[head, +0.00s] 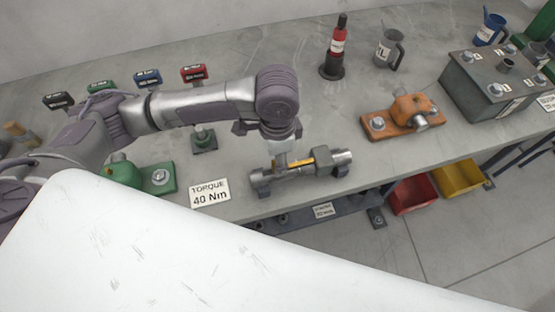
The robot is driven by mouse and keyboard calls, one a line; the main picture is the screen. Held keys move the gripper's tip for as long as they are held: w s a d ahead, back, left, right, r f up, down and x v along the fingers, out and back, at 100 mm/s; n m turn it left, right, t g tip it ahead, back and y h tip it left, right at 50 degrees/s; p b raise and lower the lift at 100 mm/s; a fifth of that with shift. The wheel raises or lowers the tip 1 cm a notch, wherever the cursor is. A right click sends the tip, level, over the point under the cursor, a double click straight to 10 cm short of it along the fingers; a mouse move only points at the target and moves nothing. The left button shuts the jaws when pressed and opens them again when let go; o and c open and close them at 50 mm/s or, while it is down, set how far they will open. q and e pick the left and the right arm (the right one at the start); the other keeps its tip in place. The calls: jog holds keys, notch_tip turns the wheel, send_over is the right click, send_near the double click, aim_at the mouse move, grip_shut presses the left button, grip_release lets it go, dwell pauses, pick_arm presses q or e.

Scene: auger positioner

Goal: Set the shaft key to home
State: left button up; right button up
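A grey metal shaft device (341,158), which looks like the auger positioner, lies near the front edge of the bench. It has a thick round end at the right and a rounded body at the left. A yellow strip (301,163) shows along its middle; I cannot tell whether this is the shaft key. My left arm reaches in from the left, and my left gripper (282,160) points down at the device's middle, at or just above it. The fingers are small and partly hidden, so I cannot tell whether they touch or grip anything. My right gripper is not in view.
A "TORQUE 40 Nm" sign (210,193) and a green block (160,179) stand left of the device. An orange mount (403,116), a red-and-black bottle (336,48) and a grey box (490,85) stand to the right and behind. Red (414,195) and yellow (459,178) bins sit below the bench.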

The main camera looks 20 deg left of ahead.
pick_arm(q)
jog(key=shift+f, duration=0.65)
jog(key=shift+s+f, duration=0.15)
jog(key=shift+f, duration=0.55)
jog(key=shift+c, duration=0.3)
jog(key=c, duration=0.8)
jog(key=shift+d, duration=0.1)
grip_shut()
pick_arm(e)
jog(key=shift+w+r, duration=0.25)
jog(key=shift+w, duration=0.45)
